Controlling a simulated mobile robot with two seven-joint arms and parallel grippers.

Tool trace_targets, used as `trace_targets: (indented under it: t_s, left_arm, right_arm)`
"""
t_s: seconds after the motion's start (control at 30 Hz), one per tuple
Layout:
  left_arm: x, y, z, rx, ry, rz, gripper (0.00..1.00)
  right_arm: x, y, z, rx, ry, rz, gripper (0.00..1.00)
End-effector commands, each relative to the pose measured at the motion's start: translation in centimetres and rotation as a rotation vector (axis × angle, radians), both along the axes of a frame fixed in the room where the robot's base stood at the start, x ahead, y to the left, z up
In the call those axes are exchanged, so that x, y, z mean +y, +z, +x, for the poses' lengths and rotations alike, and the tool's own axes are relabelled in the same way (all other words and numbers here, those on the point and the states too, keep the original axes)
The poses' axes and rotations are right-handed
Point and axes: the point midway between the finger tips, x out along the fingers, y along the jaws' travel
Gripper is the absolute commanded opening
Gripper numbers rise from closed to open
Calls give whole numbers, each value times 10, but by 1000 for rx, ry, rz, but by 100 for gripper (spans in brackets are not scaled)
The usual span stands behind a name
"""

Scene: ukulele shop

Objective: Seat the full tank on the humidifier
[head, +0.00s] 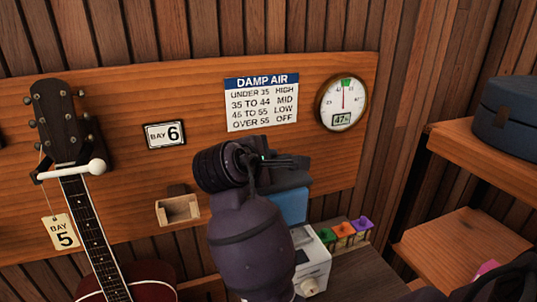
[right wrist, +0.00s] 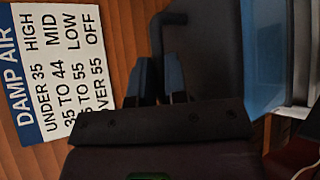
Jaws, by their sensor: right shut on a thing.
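The tank (head: 289,206) is translucent blue with a dark top, and it hangs under my right gripper (head: 296,161). In the right wrist view its blue side (right wrist: 268,55) fills the right part. My right gripper is shut on the tank's dark handle (right wrist: 172,20), with the two fingers (right wrist: 158,82) close together. The white humidifier (head: 313,265) stands on the dark counter, just below the tank and partly hidden by my right arm. I cannot tell whether the tank touches it. My left gripper is out of view.
Several coloured tags (head: 340,231) stand right of the humidifier. A small wooden holder (head: 178,208) is on the wall. A guitar (head: 90,215) hangs at left. A wall gauge (head: 342,103) reads about 47%. Wooden shelves (head: 470,245) with a blue case (head: 505,118) stand at right.

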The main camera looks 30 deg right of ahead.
Motion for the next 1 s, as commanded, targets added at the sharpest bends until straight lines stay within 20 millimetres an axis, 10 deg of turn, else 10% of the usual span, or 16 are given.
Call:
trace_targets:
  t_s: [1.0]
  left_arm:
    - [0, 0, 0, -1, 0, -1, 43]
  right_arm:
    - [0, -37, 0, -5, 1, -2, 0]
